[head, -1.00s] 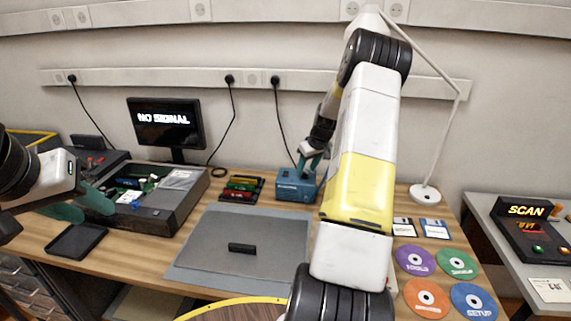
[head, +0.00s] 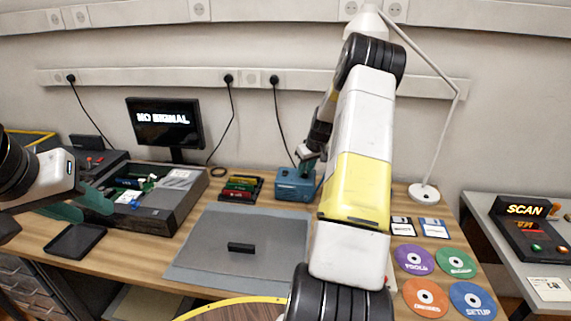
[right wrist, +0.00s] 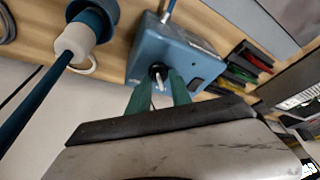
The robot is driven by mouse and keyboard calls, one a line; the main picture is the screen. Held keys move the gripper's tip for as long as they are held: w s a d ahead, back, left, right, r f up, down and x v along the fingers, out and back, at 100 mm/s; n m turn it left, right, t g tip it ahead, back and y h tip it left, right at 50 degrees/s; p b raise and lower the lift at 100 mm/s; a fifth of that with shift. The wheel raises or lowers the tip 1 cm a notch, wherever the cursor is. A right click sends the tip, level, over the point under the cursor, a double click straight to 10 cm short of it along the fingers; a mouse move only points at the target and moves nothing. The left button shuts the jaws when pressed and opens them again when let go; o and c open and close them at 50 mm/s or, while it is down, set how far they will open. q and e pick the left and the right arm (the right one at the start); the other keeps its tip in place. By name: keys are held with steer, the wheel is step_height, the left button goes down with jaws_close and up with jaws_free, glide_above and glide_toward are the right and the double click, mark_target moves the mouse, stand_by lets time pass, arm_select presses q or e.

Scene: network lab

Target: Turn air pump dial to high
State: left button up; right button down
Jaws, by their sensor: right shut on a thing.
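The air pump is a blue box (head: 294,186) at the back of the wooden desk, right of the circuit-card rack. In the right wrist view the pump (right wrist: 190,58) shows a round black dial (right wrist: 158,72) with a pale pointer bar. My right gripper (right wrist: 160,85) has its green fingers on either side of the dial and is shut on it. In the head view my right gripper (head: 304,160) is at the pump's top, partly hidden by my own arm. My left gripper (head: 82,204) is open and empty above the desk's left side.
A grey mat (head: 230,265) with a small black block (head: 241,248) lies in the middle. An open computer case (head: 180,205) and a black tray (head: 75,240) are at left. A white lamp (head: 424,192) and several labelled discs (head: 415,260) are at right.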

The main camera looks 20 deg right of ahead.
steer(key=m, duration=0.2)
steer(key=m+h, duration=0.1)
steer(key=shift+a+m+h, duration=0.15)
steer(key=shift+m+h, duration=0.15)
steer(key=shift+m, duration=0.1)
steer(key=m+h, duration=0.1)
steer(key=m, duration=0.2)
steer(key=shift+m+g, duration=0.3)
steer(key=shift+g, duration=0.1)
steer(key=m, duration=0.2)
steer(key=m+g+h, duration=0.1)
steer(key=m, duration=0.1)
steer(key=shift+h, duration=0.3)
steer(key=shift+m+g, duration=0.6)
steer(key=shift+m, duration=1.2)
steer(key=shift+a+f+h, duration=0.1)
steer(key=shift+h, duration=0.2)
steer(key=c, duration=1.2)
jaws_free()
steer(key=shift+w, duration=0.1)
